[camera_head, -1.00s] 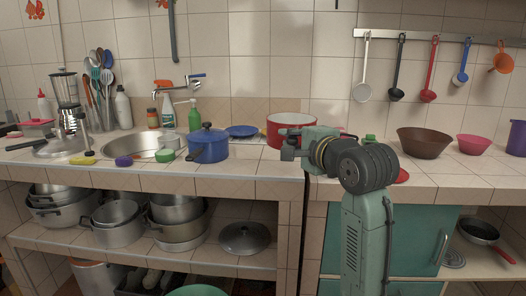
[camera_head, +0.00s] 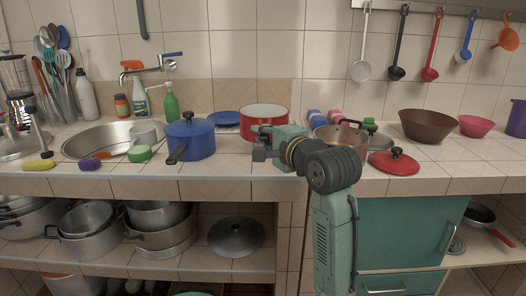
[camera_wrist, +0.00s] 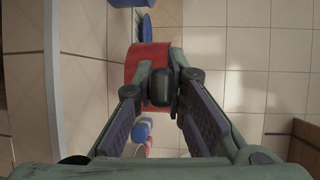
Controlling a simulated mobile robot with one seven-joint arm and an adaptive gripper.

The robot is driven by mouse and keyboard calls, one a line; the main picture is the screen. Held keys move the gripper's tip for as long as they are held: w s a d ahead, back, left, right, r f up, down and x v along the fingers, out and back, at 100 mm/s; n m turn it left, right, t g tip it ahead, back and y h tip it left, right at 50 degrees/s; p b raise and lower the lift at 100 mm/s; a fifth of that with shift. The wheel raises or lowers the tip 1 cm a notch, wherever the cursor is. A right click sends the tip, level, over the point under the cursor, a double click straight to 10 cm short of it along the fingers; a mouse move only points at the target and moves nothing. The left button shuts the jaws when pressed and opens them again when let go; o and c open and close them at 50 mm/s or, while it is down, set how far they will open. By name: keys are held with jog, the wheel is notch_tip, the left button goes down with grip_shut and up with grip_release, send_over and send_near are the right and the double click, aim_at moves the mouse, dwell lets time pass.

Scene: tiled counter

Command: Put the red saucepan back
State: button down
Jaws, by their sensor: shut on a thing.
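The red saucepan (camera_head: 264,112) is at the back of the tiled counter in the head view, upright, with a pale inside. My gripper (camera_head: 268,143) is in front of it and covers its lower front. In the wrist view the red saucepan (camera_wrist: 146,62) shows as a red wall beyond my fingers. My gripper (camera_wrist: 161,87) is shut on its dark handle (camera_wrist: 160,88). I cannot tell whether the saucepan's base touches the counter.
A blue pot (camera_head: 192,140) stands to the left, with a blue plate (camera_head: 226,117) behind. To the right are a copper-coloured pot (camera_head: 343,134), a red lid (camera_head: 394,162) and a brown bowl (camera_head: 425,125). Small coloured cups (camera_head: 316,117) stand at the back. Pots fill the shelf below.

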jog(key=shift+f, duration=2.3)
jog(key=shift+f, duration=0.15)
jog(key=c, duration=1.6)
grip_release()
jog(key=shift+c, duration=0.2)
jog(key=b+v, duration=0.1)
jog(key=v, duration=1.1)
jog(key=shift+b, duration=0.4)
